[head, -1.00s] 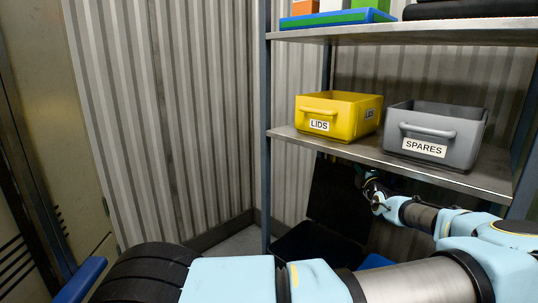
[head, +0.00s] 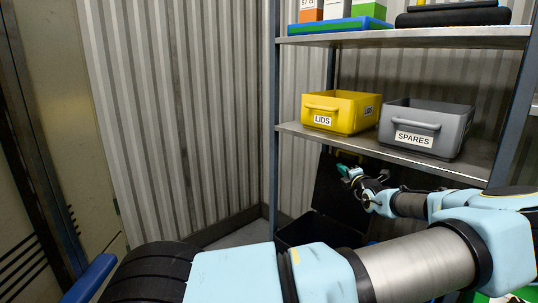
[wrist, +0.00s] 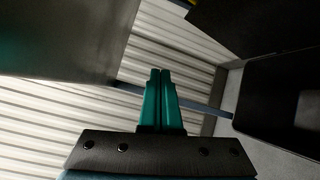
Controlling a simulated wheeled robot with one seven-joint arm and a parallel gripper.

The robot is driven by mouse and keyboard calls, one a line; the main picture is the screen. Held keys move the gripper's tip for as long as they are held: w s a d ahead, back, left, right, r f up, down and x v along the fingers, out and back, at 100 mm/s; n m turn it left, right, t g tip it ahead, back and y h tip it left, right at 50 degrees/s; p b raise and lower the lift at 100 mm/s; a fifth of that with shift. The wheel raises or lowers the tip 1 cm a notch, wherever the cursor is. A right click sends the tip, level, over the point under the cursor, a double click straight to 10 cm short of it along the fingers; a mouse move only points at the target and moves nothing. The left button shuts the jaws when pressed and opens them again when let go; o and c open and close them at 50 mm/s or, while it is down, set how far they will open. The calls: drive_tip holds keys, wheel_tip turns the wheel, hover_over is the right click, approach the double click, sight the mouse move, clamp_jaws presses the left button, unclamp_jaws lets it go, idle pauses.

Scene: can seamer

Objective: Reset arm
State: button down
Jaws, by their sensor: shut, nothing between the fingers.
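My gripper (head: 346,171) is at the end of my outstretched arm, below the shelf that bears the two bins, in the head view. In the wrist view its two green fingers (wrist: 160,100) are together with nothing between them. No object is held. My arm crosses the lower right of the head view, bent back toward the shelf unit.
A yellow LIDS bin (head: 341,111) and a grey SPARES bin (head: 426,127) stand on the metal shelf (head: 298,129) just above my gripper. A black open case (head: 335,195) lies below. A shelf post (head: 272,150) stands to the left.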

drive_tip(key=s+a+f+n+g+y, duration=0.1)
drive_tip(key=a+n+g+y, duration=0.15)
drive_tip(key=a+n, duration=0.5)
drive_tip(key=s+a+f+n+g+y+p, duration=0.1)
drive_tip(key=a+f+n+g, duration=0.2)
drive_tip(key=a, duration=0.7)
drive_tip(key=s+a+n+g+y, duration=0.2)
drive_tip(key=a+n+g, duration=0.1)
drive_tip(key=a+n, duration=0.45)
drive_tip(key=s+a+f+n+g, duration=0.1)
drive_tip(key=s+a+n+g, duration=0.3)
drive_tip(key=s+a+n, duration=0.25)
drive_tip(key=s+r+n+g+h+p, duration=0.1)
drive_tip(key=s+r+n+h, duration=0.3)
drive_tip(key=s+n, duration=0.6)
drive_tip(key=s+r+n+g+h+p, duration=0.2)
drive_tip(key=s+r+n+h, duration=0.2)
drive_tip(key=s+n, duration=0.7)
wheel_tip(320, 180, up, 3)
drive_tip(key=shift+f+n, duration=0.15)
drive_tip(key=shift+n, duration=1.1)
